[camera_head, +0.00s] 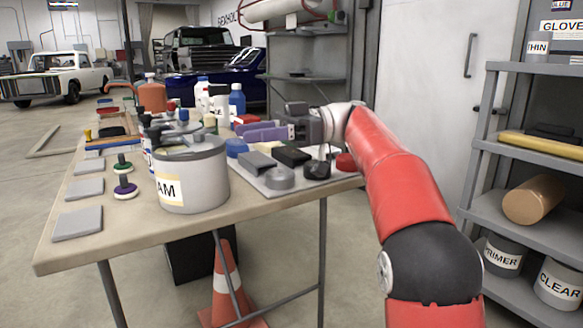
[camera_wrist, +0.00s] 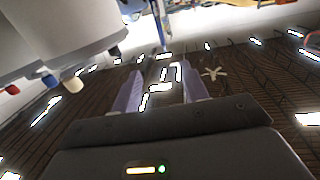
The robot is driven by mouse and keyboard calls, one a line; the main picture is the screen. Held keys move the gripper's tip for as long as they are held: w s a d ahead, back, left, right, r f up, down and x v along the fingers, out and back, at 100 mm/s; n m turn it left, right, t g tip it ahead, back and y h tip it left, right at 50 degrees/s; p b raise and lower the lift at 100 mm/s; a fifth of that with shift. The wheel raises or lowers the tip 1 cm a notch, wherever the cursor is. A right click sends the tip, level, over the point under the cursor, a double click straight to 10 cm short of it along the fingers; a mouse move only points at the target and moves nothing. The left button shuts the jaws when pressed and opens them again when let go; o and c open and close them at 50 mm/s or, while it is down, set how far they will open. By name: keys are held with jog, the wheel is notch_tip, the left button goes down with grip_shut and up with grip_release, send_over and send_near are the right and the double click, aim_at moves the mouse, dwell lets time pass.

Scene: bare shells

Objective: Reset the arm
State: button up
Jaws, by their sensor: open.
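My red arm reaches from the lower right of the head view up to the far right part of the table (camera_head: 110,232). My gripper (camera_head: 240,132) is level above the table and points left, with purple fingers and a dark grey body. In the wrist view my gripper (camera_wrist: 162,88) shows two pale purple fingers spread apart. Nothing is held between them; the dark ceiling with bright lights shows through the gap. The wrist view looks upside down, with bottle caps pointing downward at the upper left.
A large grey can (camera_head: 191,178) stands at the table's near side. Bottles (camera_head: 237,100) crowd behind it, near my fingers. A flat tray (camera_head: 285,187) with small items lies below my wrist. A shelf (camera_head: 530,215) stands at the right. An orange cone (camera_head: 228,285) is under the table.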

jog(key=s+d+f+m+t+h+p, duration=0.5)
jog(key=s+d+f+m+t+h, duration=0.7)
jog(key=s+d+f+m+h, duration=0.4)
jog(key=s+d+f+m, duration=0.5)
jog(key=s+f+m, duration=0.1)
jog(key=s+f, duration=0.1)
jog(key=shift+s+d+f+t+p, duration=0.15)
jog(key=shift+s+f+t+p, duration=0.2)
jog(key=shift+f, duration=0.5)
